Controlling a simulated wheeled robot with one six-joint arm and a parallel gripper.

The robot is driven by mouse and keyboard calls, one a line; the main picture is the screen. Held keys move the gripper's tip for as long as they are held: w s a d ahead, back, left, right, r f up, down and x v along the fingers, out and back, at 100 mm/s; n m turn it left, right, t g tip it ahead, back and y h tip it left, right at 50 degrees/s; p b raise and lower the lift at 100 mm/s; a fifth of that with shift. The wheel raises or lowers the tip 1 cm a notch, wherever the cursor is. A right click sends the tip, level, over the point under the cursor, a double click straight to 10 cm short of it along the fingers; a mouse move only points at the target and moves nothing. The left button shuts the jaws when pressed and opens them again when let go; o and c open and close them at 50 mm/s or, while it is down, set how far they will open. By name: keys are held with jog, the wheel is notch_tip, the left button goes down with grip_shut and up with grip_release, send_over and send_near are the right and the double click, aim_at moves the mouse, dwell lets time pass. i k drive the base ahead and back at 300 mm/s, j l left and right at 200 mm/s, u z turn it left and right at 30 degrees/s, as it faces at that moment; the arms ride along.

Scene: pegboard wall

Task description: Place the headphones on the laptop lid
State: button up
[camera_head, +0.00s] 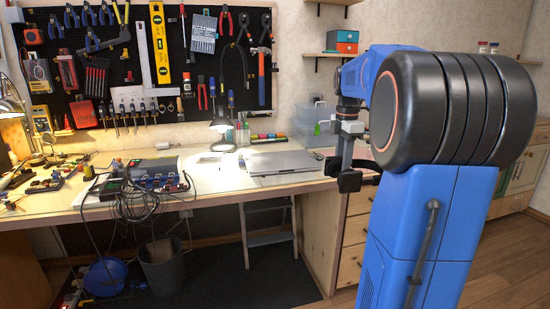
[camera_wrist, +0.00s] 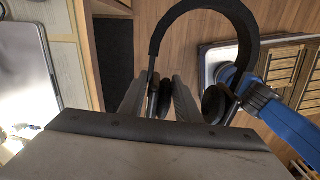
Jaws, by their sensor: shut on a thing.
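The laptop (camera_head: 282,162) lies closed on the workbench with its silver lid up, to the left of my gripper. It also shows at the left edge of the wrist view (camera_wrist: 24,62). My gripper (camera_head: 349,178) is beside the bench's right end, beyond the laptop. In the wrist view my gripper (camera_wrist: 159,97) is shut on the black headphones (camera_wrist: 205,12). Their band arches above the fingers, and an ear cup shows right of the fingers. In the head view only a dark part of the headphones (camera_head: 370,180) shows beside the gripper; my arm hides much of that area.
A desk lamp (camera_head: 221,128) stands behind the laptop's left side. Clear storage boxes (camera_head: 312,120) stand behind its right side. A multimeter-like device and tangled black cables (camera_head: 135,190) lie on the left. Drawers (camera_head: 352,235) stand below my gripper.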

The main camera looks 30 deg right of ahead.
aim_at(280, 160)
jog(key=i, duration=1.6)
